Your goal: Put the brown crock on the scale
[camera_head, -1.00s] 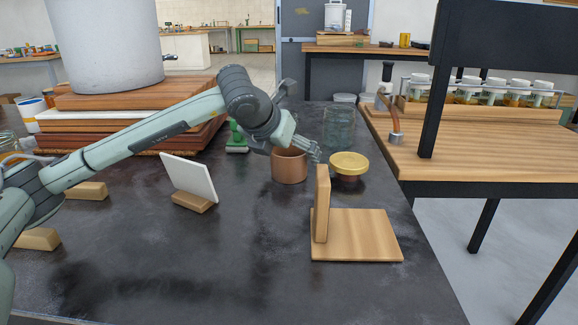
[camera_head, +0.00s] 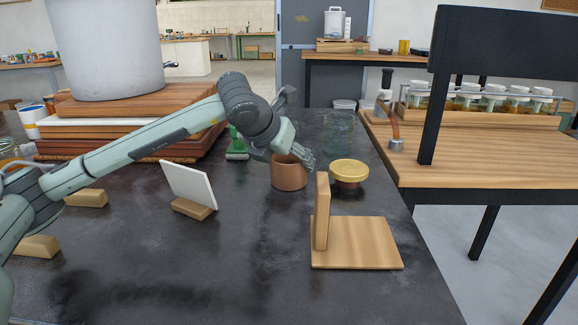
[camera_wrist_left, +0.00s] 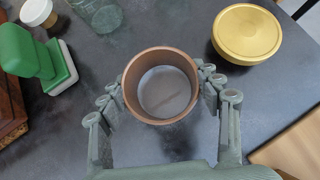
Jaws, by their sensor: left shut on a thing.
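The brown crock (camera_head: 289,178) is an open, empty copper-brown pot, upright on the dark table; it also shows in the left wrist view (camera_wrist_left: 132,98). My left gripper (camera_head: 292,160) is shut on it, with one finger on each side of its wall, as the left wrist view (camera_wrist_left: 162,90) shows. I cannot tell any gap under the crock. My right gripper is out of view.
A wooden base with an upright board (camera_head: 355,245) stands at the front right. A white panel in a wooden block (camera_head: 188,185) is to the left. A clear glass jar (camera_head: 338,135) is behind the crock. The front middle of the table is bare.

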